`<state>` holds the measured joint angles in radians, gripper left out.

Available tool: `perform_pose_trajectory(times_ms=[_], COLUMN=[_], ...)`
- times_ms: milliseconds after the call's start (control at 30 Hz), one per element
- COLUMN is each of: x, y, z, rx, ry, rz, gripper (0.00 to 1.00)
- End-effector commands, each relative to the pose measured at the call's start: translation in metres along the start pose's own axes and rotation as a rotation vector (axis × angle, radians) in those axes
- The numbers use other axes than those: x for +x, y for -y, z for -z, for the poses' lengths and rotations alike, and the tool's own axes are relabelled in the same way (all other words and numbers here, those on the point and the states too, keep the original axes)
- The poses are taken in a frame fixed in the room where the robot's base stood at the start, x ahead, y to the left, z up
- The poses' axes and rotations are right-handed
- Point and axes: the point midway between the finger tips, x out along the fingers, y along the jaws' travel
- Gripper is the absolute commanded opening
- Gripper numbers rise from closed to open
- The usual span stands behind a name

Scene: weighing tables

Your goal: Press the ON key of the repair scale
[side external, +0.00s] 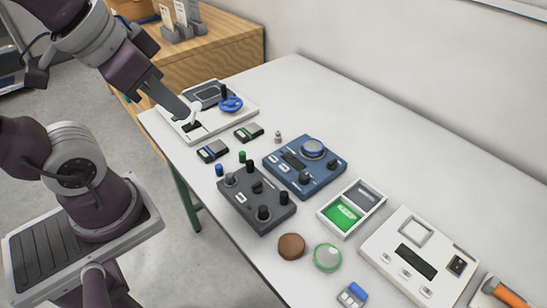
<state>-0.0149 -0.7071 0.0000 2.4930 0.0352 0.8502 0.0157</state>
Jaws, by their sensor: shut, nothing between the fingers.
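Two white devices look like scales, and I cannot read which is the repair scale. One white device (240,113) is at the table's far left end, with a grey plate, a dark display and a blue round part on it. The other white device (385,247) is at the right, with a square plate, a dark display, small keys and a black switch. My gripper (194,117) is shut and empty, low over the front left part of the far white device. It hides part of that device's front, and I cannot tell whether it touches.
A blue device (328,178) and a dark grey box with knobs (240,202) stand mid-table. A two-part tray (358,204), brown disc (291,246), green-rimmed disc (327,257) and small battery-like blocks (212,150) lie around. A wooden cabinet (225,52) stands behind.

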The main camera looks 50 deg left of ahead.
Motion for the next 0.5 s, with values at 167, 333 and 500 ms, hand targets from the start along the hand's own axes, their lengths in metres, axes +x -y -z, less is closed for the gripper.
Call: perform_pose_trajectory(times_ms=[167,333,500], x=[0.038,0.093,0.168], y=[0.04,0.078,0.097], z=[0.051,0.104,0.138], rx=[0.147,0.396,0.699], ry=[-0.035,-0.078,-0.135], rz=[0.133,0.223,0.191], gripper=[0.0,0.0,0.0])
